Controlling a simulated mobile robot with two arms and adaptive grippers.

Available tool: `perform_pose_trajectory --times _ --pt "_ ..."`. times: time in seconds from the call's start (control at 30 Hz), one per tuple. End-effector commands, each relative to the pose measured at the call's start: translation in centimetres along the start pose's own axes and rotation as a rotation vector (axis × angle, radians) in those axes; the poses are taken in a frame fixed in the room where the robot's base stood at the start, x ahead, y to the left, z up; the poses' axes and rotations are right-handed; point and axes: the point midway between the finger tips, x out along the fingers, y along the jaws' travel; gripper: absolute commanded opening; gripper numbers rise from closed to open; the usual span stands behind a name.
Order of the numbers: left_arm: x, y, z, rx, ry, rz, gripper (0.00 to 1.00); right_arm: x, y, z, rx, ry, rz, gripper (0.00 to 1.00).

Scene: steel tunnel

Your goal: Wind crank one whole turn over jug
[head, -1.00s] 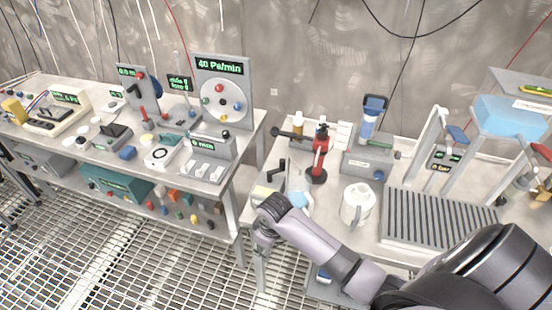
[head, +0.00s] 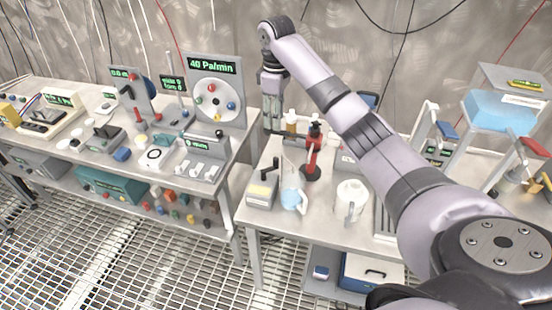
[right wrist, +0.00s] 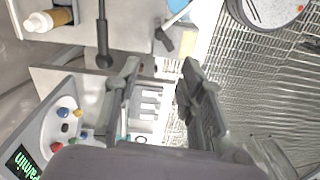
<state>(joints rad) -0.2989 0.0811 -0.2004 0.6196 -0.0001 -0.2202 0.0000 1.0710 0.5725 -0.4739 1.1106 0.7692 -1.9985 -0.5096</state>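The red crank stand (head: 313,155) rises from a black base on the right-hand bench. Its black arm, ending in a knob (right wrist: 103,57), shows in the right wrist view. The clear jug (head: 293,198) with pale blue liquid stands in front of the stand, to its left. My right gripper (head: 272,127) points down behind and left of the stand, near the arm's end. In the right wrist view its two fingers (right wrist: 157,78) are apart with nothing between them; I cannot tell whether they touch the arm. My left gripper is in no view.
An amber bottle (head: 291,122) stands behind. The left bench holds a 40 Pa/min dial panel (head: 215,92). A gap separates the benches.

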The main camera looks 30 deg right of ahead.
Motion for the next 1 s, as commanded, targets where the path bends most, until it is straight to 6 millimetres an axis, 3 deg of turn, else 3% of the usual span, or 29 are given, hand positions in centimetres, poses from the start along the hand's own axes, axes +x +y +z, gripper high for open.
perform_pose_trajectory --times 0.7,1.0 --pt "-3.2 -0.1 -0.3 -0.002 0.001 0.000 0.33 14.2 -0.2 0.1 0.001 -0.004 0.000 0.36" --pt "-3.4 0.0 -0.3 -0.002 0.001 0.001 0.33 16.9 -0.1 0.0 0.001 -0.002 0.002 0.36"
